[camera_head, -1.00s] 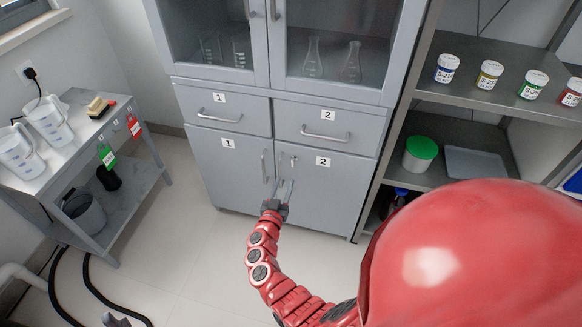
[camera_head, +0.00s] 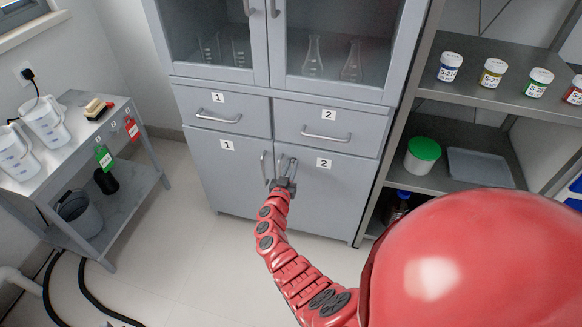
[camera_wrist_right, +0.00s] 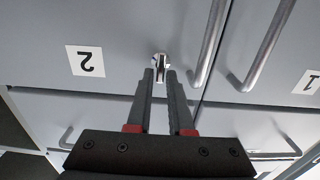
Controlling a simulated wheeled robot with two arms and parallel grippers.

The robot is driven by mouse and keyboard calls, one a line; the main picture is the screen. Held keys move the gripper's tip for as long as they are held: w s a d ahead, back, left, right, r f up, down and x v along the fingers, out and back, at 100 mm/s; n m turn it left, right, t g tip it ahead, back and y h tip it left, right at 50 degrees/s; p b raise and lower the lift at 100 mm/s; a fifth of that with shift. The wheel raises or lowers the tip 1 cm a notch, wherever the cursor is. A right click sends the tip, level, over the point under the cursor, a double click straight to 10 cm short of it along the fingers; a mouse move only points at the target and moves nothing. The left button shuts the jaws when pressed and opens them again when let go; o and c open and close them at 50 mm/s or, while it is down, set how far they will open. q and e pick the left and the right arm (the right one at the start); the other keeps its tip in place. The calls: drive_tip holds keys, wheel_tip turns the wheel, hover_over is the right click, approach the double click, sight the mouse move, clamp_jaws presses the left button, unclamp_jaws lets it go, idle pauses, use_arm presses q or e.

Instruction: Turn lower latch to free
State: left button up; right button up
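The lower latch (camera_wrist_right: 161,63) is a small silver piece on lower door 2 (camera_wrist_right: 105,30), beside that door's handle (camera_wrist_right: 208,42), in the wrist view. My right gripper (camera_wrist_right: 161,73) is open, with its two fingertips right at the latch, one on either side of its lever. I cannot tell whether the fingers touch it. In the head view my right gripper (camera_head: 286,162) is at the inner edge of lower door 2 (camera_head: 325,190) and largely hides the latch. Both lower doors are closed. My left gripper is not in view.
The handle of lower door 1 (camera_head: 264,165) is close to my right gripper's left side. Drawers (camera_head: 327,128) with bar handles are above. An open shelf (camera_head: 460,108) with jars is at right, a side table (camera_head: 75,150) at left. The floor in front is clear.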

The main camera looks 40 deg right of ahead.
clamp_jaws()
drive_tip(key=m+b, duration=0.2)
drive_tip(key=m, duration=0.4)
drive_tip(key=f+m+b, duration=0.1)
drive_tip(key=m+b, duration=0.2)
drive_tip(key=m, duration=0.3)
drive_tip(key=s+m+b, duration=0.1)
drive_tip(key=m+b, duration=0.1)
drive_tip(key=m, duration=0.4)
drive_tip(key=shift+d+f+b, duration=0.15)
drive_tip(key=shift+d+b, duration=0.2)
drive_tip(key=shift+b, duration=0.05)
idle(0.3)
